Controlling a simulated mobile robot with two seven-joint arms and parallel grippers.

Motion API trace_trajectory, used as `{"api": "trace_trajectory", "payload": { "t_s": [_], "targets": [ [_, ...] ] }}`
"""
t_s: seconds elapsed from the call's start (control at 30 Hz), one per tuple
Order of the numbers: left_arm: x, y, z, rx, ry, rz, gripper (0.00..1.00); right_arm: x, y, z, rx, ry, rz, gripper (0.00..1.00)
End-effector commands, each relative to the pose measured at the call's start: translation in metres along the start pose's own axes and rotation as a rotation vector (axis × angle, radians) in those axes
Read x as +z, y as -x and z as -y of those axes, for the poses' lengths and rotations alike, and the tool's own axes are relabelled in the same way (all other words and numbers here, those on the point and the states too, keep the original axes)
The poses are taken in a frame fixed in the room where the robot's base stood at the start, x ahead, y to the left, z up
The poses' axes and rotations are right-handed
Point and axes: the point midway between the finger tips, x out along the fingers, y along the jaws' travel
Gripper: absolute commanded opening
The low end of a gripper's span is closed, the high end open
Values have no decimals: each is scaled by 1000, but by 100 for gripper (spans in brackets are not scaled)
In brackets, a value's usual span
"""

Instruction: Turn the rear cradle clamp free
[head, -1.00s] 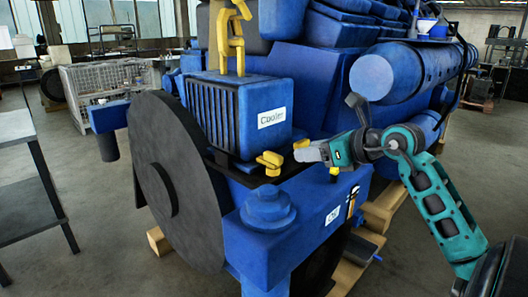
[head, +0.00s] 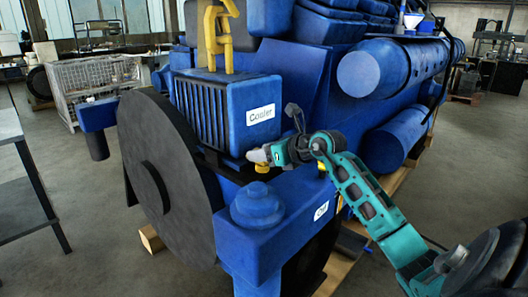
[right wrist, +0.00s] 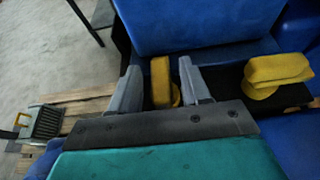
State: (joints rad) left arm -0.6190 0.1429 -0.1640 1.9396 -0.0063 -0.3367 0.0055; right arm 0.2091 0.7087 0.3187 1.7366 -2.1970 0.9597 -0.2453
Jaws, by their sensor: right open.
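My right gripper (head: 254,156) is open at the dark ledge under the blue cooler (head: 251,115). In the right wrist view its two grey fingers (right wrist: 160,88) stand on either side of a narrow yellow clamp (right wrist: 161,80), not closed on it. That clamp shows in the head view just below the fingertips (head: 262,168). A second yellow clamp (right wrist: 277,72) sits to the right, outside the fingers, on the dark ledge; in the head view my gripper and wrist seem to hide it. I cannot tell from the labels which is the rear one. My left gripper is not in view.
A large dark flywheel-like disc (head: 165,180) stands left of the cooler. A blue block with a round cap (head: 257,203) is in front. A yellow bracket (head: 216,35) rises above the cooler. Wooden pallet timbers (head: 335,275) lie below. The floor to the left is open.

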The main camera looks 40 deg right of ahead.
Motion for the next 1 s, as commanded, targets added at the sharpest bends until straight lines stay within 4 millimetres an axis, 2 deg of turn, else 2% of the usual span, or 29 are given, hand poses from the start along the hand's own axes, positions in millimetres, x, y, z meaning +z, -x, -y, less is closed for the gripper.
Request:
{"api": "trace_trajectory", "payload": {
  "t_s": [0.2,0.7,1.0],
  "targets": [
    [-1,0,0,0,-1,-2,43,0,0,0,0,0,1,47],
    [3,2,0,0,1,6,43,0,0,0,0,0,1,0],
    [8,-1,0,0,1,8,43,-1,-1,1,23,12,-1,0]
  ]
}}
